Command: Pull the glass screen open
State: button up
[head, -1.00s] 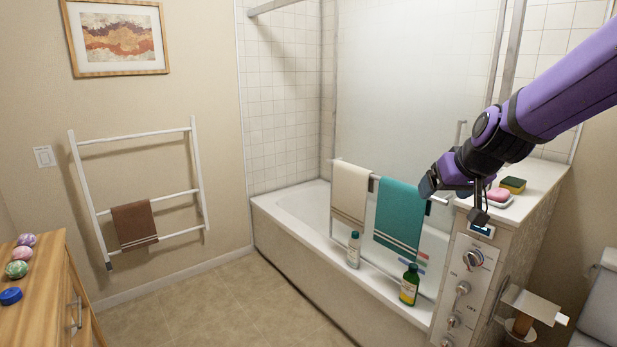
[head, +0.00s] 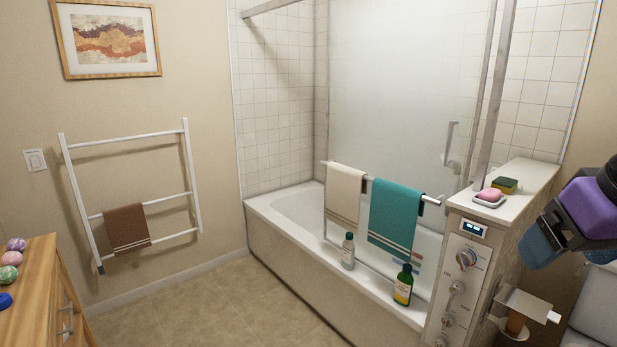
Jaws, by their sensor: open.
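The glass screen (head: 395,95) is a frosted, framed panel standing over the bathtub (head: 300,245). A vertical bar handle (head: 450,143) shows near its right side. A metal rail (head: 432,201) across its lower part carries a cream towel (head: 345,192) and a teal towel (head: 396,212). My gripper (head: 540,243) is at the right, in front of the tiled ledge's side and apart from the screen. It holds nothing that I can see; its fingertips are hard to make out.
A white bottle (head: 348,251) and a green bottle (head: 403,285) stand on the tub's front edge. A ledge (head: 525,174) holds a soap dish (head: 489,200) and sponge (head: 504,185). A paper holder (head: 528,305) juts out below my gripper. The floor at left is clear.

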aim_at(437, 202)
jog(key=i+z, duration=0.25)
jog(key=i, duration=0.3)
jog(key=i+z, duration=0.3)
jog(key=i, duration=0.25)
